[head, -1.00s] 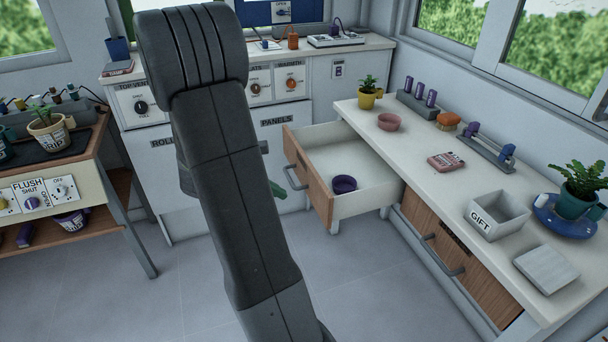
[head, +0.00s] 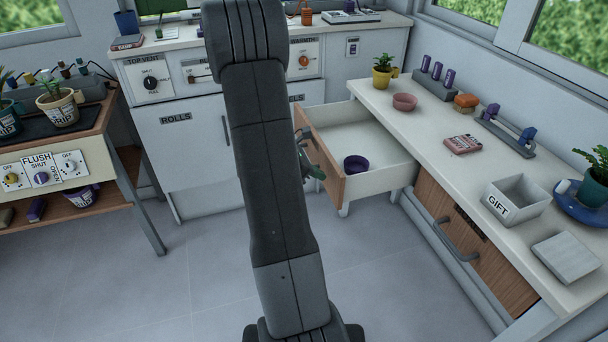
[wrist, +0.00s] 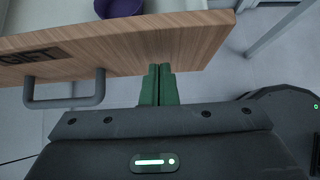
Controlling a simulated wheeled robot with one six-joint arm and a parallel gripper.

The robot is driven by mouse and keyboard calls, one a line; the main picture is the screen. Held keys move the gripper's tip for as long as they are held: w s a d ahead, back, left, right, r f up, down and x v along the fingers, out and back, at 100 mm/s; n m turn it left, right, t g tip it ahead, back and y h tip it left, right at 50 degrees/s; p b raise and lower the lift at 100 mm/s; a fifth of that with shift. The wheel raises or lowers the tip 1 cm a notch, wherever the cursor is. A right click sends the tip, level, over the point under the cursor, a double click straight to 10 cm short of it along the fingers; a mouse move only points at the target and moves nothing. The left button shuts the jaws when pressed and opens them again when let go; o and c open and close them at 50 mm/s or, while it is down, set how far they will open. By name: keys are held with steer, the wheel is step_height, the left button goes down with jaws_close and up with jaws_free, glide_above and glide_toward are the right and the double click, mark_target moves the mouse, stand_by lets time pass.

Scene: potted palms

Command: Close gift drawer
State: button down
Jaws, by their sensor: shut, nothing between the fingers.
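The open drawer (head: 385,178) sticks out from the white counter at the right, with a wooden front (head: 322,155) and a purple bowl (head: 356,165) inside. My gripper (head: 317,173) is at the outer side of that front, partly hidden by my arm. In the wrist view its green fingers (wrist: 159,84) are shut together and empty, pointing at the wooden front (wrist: 150,48), right of the grey handle (wrist: 64,100). The tips meet its lower edge in the picture; I cannot tell whether they touch. A dark label (wrist: 30,57) on the front is only partly readable.
A closed wooden drawer (head: 490,272) sits nearer me under the same counter. A bench (head: 107,160) stands left. The floor between is clear.

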steer(key=shift+w+d, duration=0.15)
steer(key=shift+d, duration=0.3)
steer(key=w+d, duration=0.2)
steer(key=d, duration=0.6)
steer(key=w+d, duration=0.3)
steer(key=d, duration=0.4)
steer(key=w+d, duration=0.2)
steer(key=d, duration=0.6)
steer(key=shift+w+d, duration=0.3)
steer(key=shift+w+d+r, duration=0.1)
steer(key=shift+w+d, duration=0.05)
steer(key=shift+d, duration=0.25)
steer(key=shift+d+r, duration=0.1)
steer(key=shift+w, duration=0.1)
